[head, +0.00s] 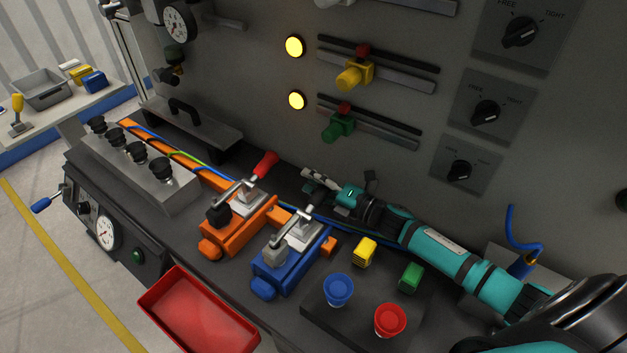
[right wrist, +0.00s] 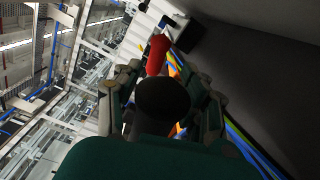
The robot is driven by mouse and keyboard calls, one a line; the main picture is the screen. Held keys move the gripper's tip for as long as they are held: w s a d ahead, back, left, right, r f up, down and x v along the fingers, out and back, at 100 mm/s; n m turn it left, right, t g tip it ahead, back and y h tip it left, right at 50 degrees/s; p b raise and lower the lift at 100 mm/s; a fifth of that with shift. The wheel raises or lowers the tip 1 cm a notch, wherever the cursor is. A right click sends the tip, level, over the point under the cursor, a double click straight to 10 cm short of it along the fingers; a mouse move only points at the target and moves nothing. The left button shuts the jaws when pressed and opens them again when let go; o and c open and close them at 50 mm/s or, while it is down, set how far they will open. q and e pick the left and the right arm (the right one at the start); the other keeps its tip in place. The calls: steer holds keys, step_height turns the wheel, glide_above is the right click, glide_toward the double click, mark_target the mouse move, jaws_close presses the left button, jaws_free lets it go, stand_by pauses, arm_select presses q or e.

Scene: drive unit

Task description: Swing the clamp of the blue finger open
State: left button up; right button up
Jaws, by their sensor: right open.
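The blue finger (head: 275,276) lies on the dark bench top, with a grey metal clamp (head: 303,234) on it. The clamp's lever slants up towards my right gripper. Its upper end is hard to make out beside the gripper. My right gripper (head: 307,180) is open just above and behind this clamp, pointing left. In the right wrist view my right gripper's fingers (right wrist: 164,80) stand apart, with a red handle (right wrist: 158,55) showing between and beyond them. My left gripper is out of view.
The orange finger (head: 232,233) with its red-handled clamp (head: 264,165) stands close on the left. A red tray (head: 198,315) sits at the front edge. The upright panel (head: 250,75) rises behind my right arm.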

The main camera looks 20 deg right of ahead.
jaws_close()
stand_by(0.6)
